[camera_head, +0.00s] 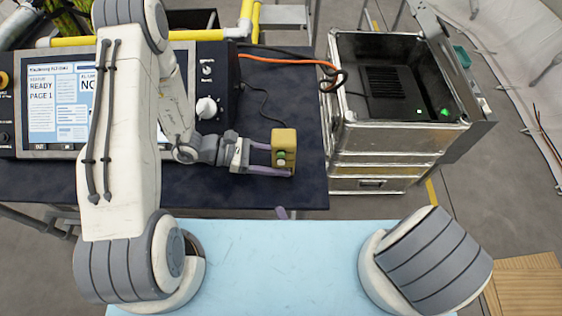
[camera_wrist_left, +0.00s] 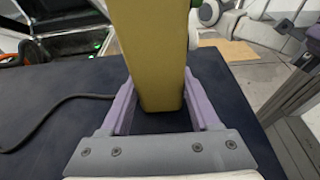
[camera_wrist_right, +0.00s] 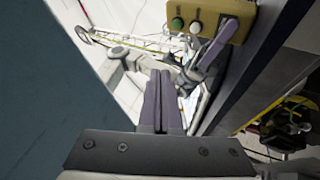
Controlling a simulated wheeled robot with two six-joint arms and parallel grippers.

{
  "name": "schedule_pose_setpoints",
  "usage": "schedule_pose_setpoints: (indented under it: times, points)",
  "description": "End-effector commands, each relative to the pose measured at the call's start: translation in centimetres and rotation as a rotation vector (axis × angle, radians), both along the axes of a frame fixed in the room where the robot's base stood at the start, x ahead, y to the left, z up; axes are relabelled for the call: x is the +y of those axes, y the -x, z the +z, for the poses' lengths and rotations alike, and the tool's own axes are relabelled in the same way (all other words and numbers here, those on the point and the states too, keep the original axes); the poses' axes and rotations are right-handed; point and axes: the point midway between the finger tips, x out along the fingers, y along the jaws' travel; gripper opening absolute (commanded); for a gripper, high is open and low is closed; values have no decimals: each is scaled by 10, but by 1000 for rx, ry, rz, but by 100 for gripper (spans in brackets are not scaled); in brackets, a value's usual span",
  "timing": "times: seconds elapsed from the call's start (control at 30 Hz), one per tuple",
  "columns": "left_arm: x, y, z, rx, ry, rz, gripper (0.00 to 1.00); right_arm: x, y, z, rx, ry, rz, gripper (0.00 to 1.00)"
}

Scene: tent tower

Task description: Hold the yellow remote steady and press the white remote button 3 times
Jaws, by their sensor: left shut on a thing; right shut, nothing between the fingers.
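The yellow remote (camera_head: 284,140) is held above the right part of the dark table by my left gripper (camera_head: 268,159). In the left wrist view the yellow remote (camera_wrist_left: 150,50) fills the space between the two purple fingers. In the right wrist view the yellow remote (camera_wrist_right: 215,12) is at the top, with a green button (camera_wrist_right: 177,23) and a white button (camera_wrist_right: 195,27) on its face. My right gripper (camera_wrist_right: 162,80) is shut and empty, below and apart from the buttons. In the head view only its purple tip (camera_head: 282,213) shows, at the table's front edge.
A control panel with a screen (camera_head: 60,105) and a white knob (camera_head: 206,107) stands on the dark table (camera_head: 225,195) at left. An open metal case (camera_head: 370,140) stands to the right. Black and orange cables (camera_head: 285,60) run between them.

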Motion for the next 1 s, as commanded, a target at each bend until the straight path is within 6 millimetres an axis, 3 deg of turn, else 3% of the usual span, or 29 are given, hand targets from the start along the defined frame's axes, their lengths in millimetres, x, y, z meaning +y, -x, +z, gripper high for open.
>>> schedule_pose_setpoints:
  times: [0.27, 1.0]
  points:
    - [0, 0, 0, 1, -1, -1, 0, 0, -13, 1, -6, 0, -6, 0]
    - [0, 0, -1, 1, -1, -1, 0, -1, -74, 1, -6, -4, -5, 0]
